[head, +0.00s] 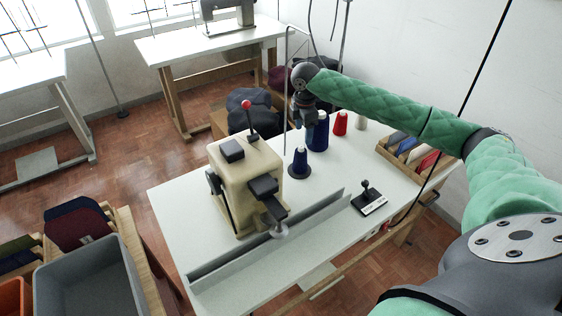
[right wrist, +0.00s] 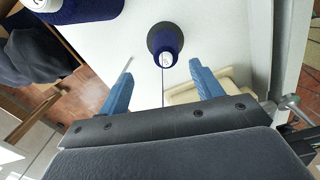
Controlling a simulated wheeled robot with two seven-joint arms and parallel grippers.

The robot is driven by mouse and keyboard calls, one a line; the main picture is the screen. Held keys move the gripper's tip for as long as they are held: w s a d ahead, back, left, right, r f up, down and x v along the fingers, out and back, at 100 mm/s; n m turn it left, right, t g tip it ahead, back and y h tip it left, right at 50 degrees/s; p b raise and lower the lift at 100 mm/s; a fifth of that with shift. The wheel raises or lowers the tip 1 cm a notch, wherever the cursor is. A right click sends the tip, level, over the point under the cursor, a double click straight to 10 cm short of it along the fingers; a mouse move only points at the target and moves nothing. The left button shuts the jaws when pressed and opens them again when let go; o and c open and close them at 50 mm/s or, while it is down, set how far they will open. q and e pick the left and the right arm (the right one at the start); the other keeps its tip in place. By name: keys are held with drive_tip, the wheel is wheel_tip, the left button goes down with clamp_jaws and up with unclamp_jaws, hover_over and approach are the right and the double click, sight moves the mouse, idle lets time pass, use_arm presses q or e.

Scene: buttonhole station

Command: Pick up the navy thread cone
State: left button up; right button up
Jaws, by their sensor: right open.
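A small navy thread cone (head: 300,160) stands upright on a round dark base on the white table, right of the cream buttonhole machine (head: 245,185). A larger navy cone (head: 318,136) stands behind it, partly hidden by my right gripper (head: 308,120). In the right wrist view the small navy cone (right wrist: 168,42) lies ahead, roughly between the open blue fingertips (right wrist: 161,68), with nothing held. The larger navy cone (right wrist: 85,9) with a pale top shows at the upper left there, cut by the frame edge. My left gripper is not in view.
Red (head: 340,124) and white (head: 361,122) cones stand behind, to the right. A wooden rack (head: 410,155) with coloured cloth pieces is at the table's right end. A black lever on a small plate (head: 369,198) stands nearer. A thin metal stand rises beside the cones.

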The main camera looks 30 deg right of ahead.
sight(301, 147)
drive_tip(key=shift+s+a+n, duration=0.2)
drive_tip(key=shift+s+n, duration=0.05)
drive_tip(key=shift+n, duration=0.35)
drive_tip(key=shift+s+d+n, duration=0.2)
drive_tip(key=shift+d+n, duration=0.05)
drive_tip(key=shift+n, duration=0.35)
drive_tip(key=shift+f, duration=0.1)
drive_tip(key=shift+w+a+f+p, duration=0.15)
drive_tip(key=shift+a+f+p, duration=0.15)
drive_tip(key=shift+f, duration=0.35)
drive_tip(key=shift+d+f, duration=0.15)
drive_tip(key=shift+f, duration=0.4)
drive_tip(key=f, duration=0.1)
drive_tip(key=f+p, duration=0.2)
drive_tip(key=f, duration=0.1)
drive_tip(key=shift+a+f, duration=0.1)
drive_tip(key=shift+a, duration=0.15)
drive_tip(key=shift+f, duration=0.5)
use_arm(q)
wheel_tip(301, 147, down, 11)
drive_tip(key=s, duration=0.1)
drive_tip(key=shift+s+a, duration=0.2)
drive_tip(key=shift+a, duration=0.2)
use_arm(e)
drive_tip(key=shift+c, duration=0.3)
